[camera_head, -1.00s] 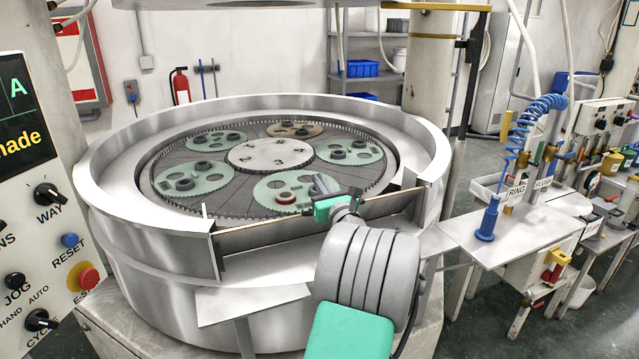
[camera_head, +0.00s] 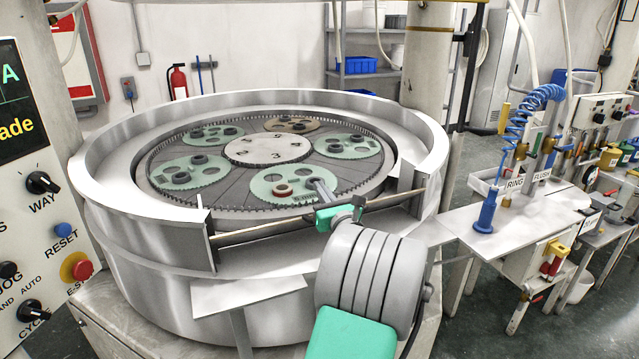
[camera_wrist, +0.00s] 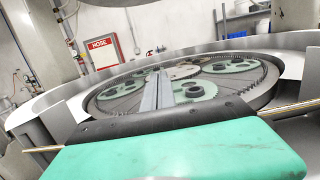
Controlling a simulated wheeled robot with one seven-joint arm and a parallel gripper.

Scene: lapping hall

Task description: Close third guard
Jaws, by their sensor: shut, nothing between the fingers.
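The round steel machine (camera_head: 130,240) has a raised rim with a gap at the front, between two upright end plates. A thin brownish bar (camera_head: 265,232), seemingly the edge of the front guard, crosses this gap. It also shows in the wrist view (camera_wrist: 288,109) on both sides of my gripper. My gripper (camera_head: 317,186) is shut and empty, its grey fingers pointing inward above the gap and the plate. The wrist view also shows the fingers (camera_wrist: 158,82). My gripper hides the bar's middle; I cannot tell whether they touch. No other guards can be told apart.
Inside the rim lie green toothed carriers (camera_head: 190,175) around a pale centre disc (camera_head: 268,150). A control panel (camera_head: 40,235) stands close on the left. A side table (camera_head: 520,240) with a blue coiled hose (camera_head: 520,120) stands right.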

